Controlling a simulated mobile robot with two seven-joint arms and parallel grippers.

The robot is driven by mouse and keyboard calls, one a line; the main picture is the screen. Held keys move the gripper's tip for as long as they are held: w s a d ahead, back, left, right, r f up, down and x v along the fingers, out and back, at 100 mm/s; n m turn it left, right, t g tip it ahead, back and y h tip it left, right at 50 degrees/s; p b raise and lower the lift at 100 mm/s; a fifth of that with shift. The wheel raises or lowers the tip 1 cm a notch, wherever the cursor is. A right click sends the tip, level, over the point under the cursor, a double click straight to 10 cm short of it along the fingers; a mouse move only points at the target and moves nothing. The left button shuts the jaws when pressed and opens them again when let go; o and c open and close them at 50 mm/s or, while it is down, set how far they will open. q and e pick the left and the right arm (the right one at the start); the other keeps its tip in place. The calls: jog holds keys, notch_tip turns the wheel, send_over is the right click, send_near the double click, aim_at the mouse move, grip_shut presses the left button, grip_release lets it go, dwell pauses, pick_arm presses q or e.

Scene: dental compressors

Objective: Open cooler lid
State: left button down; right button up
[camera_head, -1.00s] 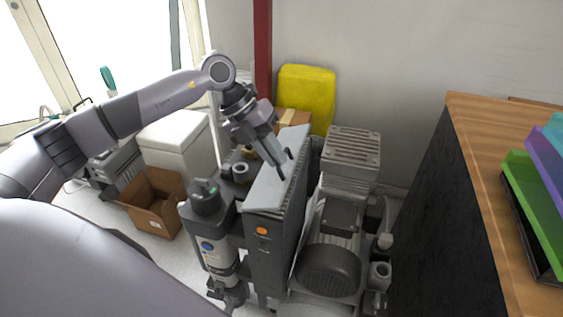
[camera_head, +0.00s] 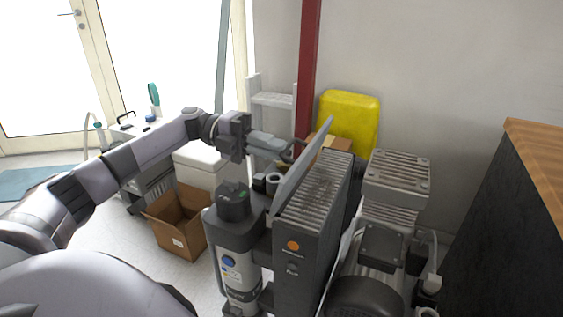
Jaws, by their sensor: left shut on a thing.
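The cooler (camera_head: 297,262) is a dark grey upright box with an orange round mark on its front, in the lower middle of the head view. Its thin grey lid (camera_head: 301,176) stands steeply tilted up along the left side of the top. The ribbed, slatted top (camera_head: 322,186) beneath is exposed. My left gripper (camera_head: 288,147) reaches in from the left, behind the raised lid, and is shut at the lid's upper part. The lid partly hides the fingertips. My right gripper is not in view.
A dark cylinder unit (camera_head: 236,235) stands close at the cooler's left, and a compressor (camera_head: 385,235) at its right. An open cardboard box (camera_head: 180,222), a white bin (camera_head: 199,166) and a yellow container (camera_head: 348,118) are behind. A wood-topped counter (camera_head: 540,150) is at the right.

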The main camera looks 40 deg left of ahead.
pick_arm(q)
jog(key=shift+s+a+f+t+h+b, duration=0.25)
jog(key=shift+a+h+b, duration=0.2)
jog(key=shift+h+b, duration=0.25)
jog(key=shift+a+f+t+h+b, duration=0.15)
jog(key=shift+a+f+h+b, duration=0.25)
jog(key=shift+h+b, duration=0.3)
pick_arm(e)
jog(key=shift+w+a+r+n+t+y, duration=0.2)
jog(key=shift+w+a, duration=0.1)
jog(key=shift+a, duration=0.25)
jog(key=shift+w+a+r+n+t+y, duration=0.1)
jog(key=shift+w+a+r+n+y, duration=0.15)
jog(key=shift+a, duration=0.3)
pick_arm(q)
jog(key=c, duration=1.2)
grip_release()
jog(key=shift+a, duration=0.15)
jog(key=v, duration=0.7)
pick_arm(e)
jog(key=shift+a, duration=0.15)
